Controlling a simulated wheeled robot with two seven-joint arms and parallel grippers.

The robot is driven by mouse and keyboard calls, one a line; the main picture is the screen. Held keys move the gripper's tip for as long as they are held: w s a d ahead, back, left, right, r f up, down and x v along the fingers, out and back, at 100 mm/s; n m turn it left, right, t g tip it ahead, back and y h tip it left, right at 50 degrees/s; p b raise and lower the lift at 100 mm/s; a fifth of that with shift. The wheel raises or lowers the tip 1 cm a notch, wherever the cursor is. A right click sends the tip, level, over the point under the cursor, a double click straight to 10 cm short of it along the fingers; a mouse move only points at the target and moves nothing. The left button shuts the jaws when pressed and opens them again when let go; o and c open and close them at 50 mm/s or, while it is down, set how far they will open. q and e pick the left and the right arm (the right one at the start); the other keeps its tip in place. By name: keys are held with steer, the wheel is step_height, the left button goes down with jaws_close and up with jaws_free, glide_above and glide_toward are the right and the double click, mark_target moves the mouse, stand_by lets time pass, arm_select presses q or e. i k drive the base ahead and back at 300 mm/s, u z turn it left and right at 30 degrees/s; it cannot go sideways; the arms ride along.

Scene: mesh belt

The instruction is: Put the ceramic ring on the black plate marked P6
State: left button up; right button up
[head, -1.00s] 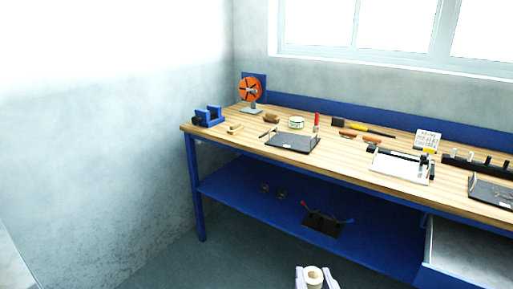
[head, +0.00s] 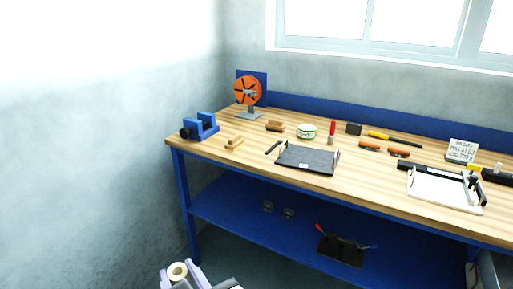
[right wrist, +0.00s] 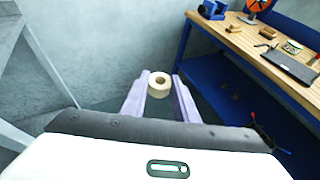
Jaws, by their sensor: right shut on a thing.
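The ceramic ring (head: 178,271) is a cream ring with a round hole. My right gripper (head: 179,273) is shut on it at the bottom of the head view, low in front of the bench. In the right wrist view the ring (right wrist: 160,84) sits between the two pale fingertips of the right gripper (right wrist: 161,86). A black plate (head: 307,158) with upright handles and a small white label lies on the bench top; the label is too small to read, so I cannot tell whether it says P6. My left gripper is out of view.
The wooden bench (head: 225,158) has a blue vise (head: 200,127) at its left corner and an orange wheel (head: 247,91) behind. A white tray (head: 440,190) stands right of the black plate. Tools and a tape roll (head: 307,132) lie behind. A blue shelf (head: 235,215) runs below.

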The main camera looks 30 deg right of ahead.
mark_target(309, 157)
steer(key=z, duration=0.3)
steer(key=i, duration=1.1)
steer(key=z, duration=0.65)
steer(key=i, duration=0.55)
